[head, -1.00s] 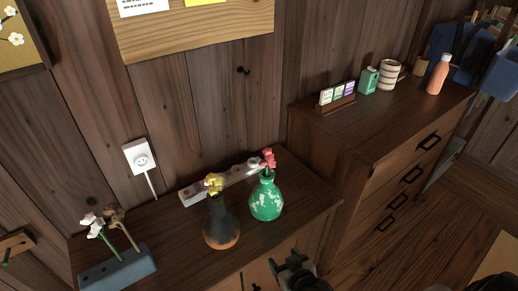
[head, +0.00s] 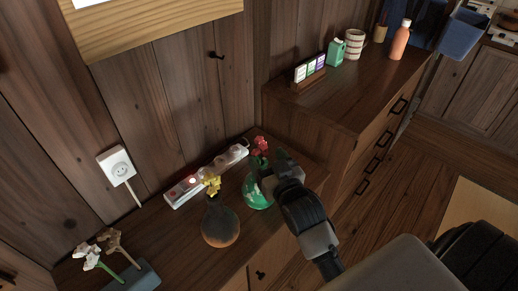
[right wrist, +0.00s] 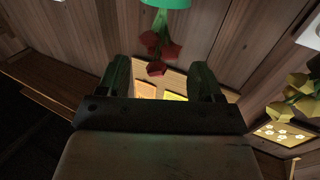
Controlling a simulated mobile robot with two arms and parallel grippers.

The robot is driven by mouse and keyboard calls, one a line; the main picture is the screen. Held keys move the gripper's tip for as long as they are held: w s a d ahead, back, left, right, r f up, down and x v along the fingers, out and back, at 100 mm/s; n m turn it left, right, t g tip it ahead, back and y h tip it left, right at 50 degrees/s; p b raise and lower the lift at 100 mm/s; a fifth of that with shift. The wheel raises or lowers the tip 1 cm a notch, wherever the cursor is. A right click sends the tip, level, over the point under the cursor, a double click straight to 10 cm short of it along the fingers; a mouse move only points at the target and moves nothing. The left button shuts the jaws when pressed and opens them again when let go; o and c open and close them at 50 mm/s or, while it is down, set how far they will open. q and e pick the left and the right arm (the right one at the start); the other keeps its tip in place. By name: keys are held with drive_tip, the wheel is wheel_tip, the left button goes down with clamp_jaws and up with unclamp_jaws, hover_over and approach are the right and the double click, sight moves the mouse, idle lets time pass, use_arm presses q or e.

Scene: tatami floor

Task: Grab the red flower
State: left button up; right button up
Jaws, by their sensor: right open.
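The red flower (head: 260,146) stands in a green vase with pale patches (head: 256,193) on the low wooden cabinet. My right gripper (head: 273,172) is beside the vase's neck on its right and covers part of the vase. In the right wrist view, which is upside down, the open fingers (right wrist: 160,74) point toward the red flower (right wrist: 160,50). The flower appears between and beyond the fingertips, and nothing is held. The vase's green rim (right wrist: 166,3) shows at the top edge. My left gripper is not in view.
A dark vase (head: 220,224) with a yellow flower (head: 211,185) stands close on the left. A power strip (head: 205,174) lies behind the vases. A blue-grey holder (head: 140,281) with pale flowers is at lower left. A taller drawer cabinet (head: 345,105) rises on the right.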

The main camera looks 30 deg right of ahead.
sight(262, 150)
drive_tip(key=w, duration=0.3)
drive_tip(key=w+p, duration=0.1)
drive_tip(key=w, duration=0.1)
drive_tip(key=shift+d+r, duration=0.1)
drive_tip(key=shift+r, duration=0.15)
drive_tip(key=shift+c, duration=0.5)
drive_tip(key=c, duration=0.9)
